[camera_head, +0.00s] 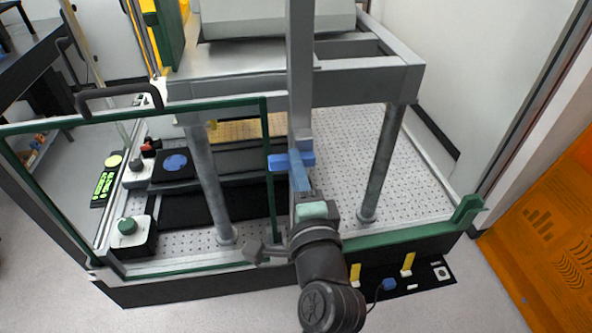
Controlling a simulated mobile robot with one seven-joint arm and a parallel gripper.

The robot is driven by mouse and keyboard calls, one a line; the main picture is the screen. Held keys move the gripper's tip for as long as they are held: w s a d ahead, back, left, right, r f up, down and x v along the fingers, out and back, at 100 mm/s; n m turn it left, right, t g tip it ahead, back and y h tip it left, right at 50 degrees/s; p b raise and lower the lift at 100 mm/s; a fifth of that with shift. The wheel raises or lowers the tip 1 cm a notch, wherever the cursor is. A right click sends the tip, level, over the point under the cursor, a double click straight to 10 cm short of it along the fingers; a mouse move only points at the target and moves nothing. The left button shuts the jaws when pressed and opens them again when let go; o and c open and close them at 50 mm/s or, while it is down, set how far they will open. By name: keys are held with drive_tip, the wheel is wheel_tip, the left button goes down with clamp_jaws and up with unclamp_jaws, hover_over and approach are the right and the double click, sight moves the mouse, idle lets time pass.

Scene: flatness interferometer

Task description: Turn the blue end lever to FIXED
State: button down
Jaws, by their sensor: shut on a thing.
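A blue T-shaped piece, which looks like the blue end lever (299,177), shows in the head view in front of a grey upright post (300,80). Its crossbar lies across the post, and its arm slopes down toward me. My dark arm reaches up from the bottom of the picture. My gripper (309,200), at the far end of the arm, is shut at the lower end of the blue lever. The fingertips are small and partly hidden by the wrist, so the exact grip is hard to see. I see no readable FIXED mark.
A green-edged open frame (190,105) with a black handle stands to the left. A perforated table top (350,160) and round metal legs (382,165) lie beyond. Yellow levers (408,264) and a small blue part (389,284) sit low right of my arm. Right of these is an orange panel (545,235).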

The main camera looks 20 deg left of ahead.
drive_tip(key=c, duration=0.7)
unclamp_jaws()
drive_tip(key=b+v, duration=0.5)
drive_tip(key=v, duration=0.8)
